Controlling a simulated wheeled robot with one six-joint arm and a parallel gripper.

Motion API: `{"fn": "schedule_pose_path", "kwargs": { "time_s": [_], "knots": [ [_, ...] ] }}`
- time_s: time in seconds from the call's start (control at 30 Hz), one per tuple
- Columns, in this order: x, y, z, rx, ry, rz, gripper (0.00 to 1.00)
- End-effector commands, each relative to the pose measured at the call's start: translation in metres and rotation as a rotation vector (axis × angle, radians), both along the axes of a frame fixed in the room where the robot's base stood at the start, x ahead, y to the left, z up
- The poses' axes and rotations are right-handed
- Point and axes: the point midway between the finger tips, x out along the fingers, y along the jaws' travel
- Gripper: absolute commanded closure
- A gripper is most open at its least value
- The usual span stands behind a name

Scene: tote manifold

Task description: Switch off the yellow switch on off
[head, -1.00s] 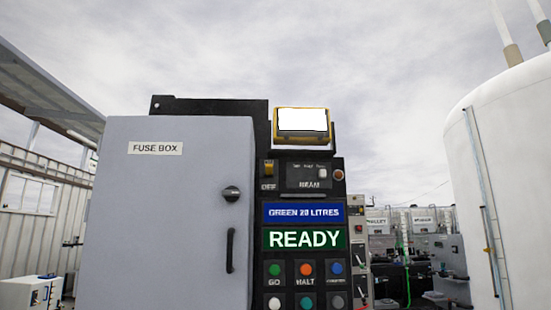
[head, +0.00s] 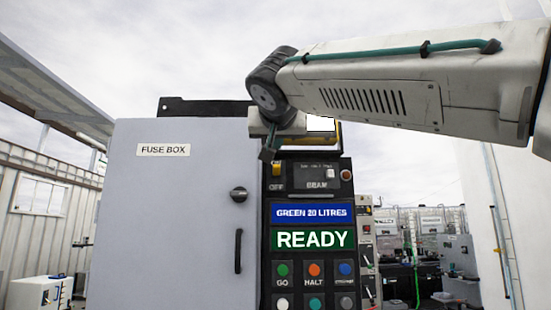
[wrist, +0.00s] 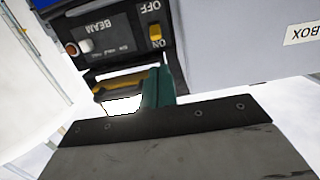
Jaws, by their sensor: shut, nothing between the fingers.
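The yellow switch (head: 276,170) is on the dark panel right of the fuse box, above the word OFF. It also shows in the wrist view (wrist: 155,32), which is upside down, with its yellow part nearer the word ON than OFF. My gripper (head: 267,154) is shut and empty, pointing down just above and slightly left of the switch in the head view. In the wrist view my narrow green gripper finger (wrist: 165,72) ends a little short of the switch. I see no clear contact.
The grey fuse box door (head: 180,220) with a knob and handle fills the left side. A bright lamp (head: 321,124) sits behind my gripper. The BEAM panel (head: 318,175), READY display (head: 314,239) and several coloured buttons lie beside and below the switch.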

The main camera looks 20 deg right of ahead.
Motion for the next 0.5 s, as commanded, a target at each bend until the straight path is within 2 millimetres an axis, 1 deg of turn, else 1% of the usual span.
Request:
{"fn": "schedule_pose_path", "kwargs": {
  "time_s": [0.33, 0.43, 0.5],
  "knots": [
    [0.002, -0.001, 0.000, 0.000, 0.000, -0.001, 1.00],
    [0.011, -0.004, -0.001, 0.000, 0.001, -0.002, 1.00],
    [0.022, -0.008, -0.003, 0.000, 0.002, -0.004, 1.00]
  ]
}}
